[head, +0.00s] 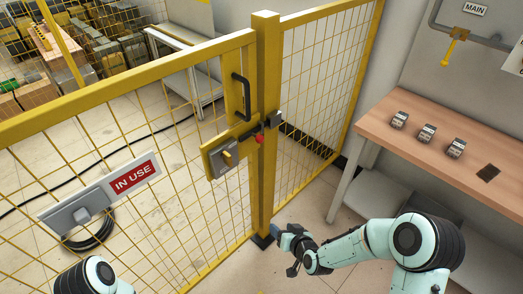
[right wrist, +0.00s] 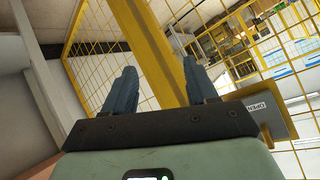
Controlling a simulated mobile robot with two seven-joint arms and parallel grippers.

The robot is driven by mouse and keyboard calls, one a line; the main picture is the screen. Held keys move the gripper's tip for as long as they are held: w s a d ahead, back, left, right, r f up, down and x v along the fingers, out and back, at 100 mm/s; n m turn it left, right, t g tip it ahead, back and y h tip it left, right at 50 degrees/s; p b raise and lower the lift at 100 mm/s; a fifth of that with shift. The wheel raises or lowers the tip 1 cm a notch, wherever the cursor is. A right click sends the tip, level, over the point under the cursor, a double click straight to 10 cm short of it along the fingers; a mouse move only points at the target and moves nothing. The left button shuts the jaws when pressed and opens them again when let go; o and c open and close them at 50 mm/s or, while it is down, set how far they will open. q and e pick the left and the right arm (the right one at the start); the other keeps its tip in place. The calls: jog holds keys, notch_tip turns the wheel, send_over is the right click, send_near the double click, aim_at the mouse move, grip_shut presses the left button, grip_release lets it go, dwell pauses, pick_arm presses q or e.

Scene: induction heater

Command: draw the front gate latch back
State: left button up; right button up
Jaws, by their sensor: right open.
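My left gripper is out of view.
A black handle (head: 240,97) stands above the latch. An IN USE sign (head: 135,178) hangs on the gate at left. A wooden bench (head: 440,135) with three small grey items stands at right. Floor between gate and bench is clear.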

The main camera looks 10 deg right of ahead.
jog(key=w+r+n+t+b, duration=0.1)
jog(key=w+r+t, duration=0.2)
jog(key=w+r, duration=0.35)
jog(key=n+t+y+b, duration=0.1)
jog(key=t+b, duration=0.1)
jog(key=t, duration=0.2)
send_near(261, 142)
pick_arm(q)
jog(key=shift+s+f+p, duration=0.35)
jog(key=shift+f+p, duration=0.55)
jog(key=shift+p, duration=0.3)
pick_arm(e)
jog(key=x, duration=0.9)
jog(key=shift+w, duration=0.35)
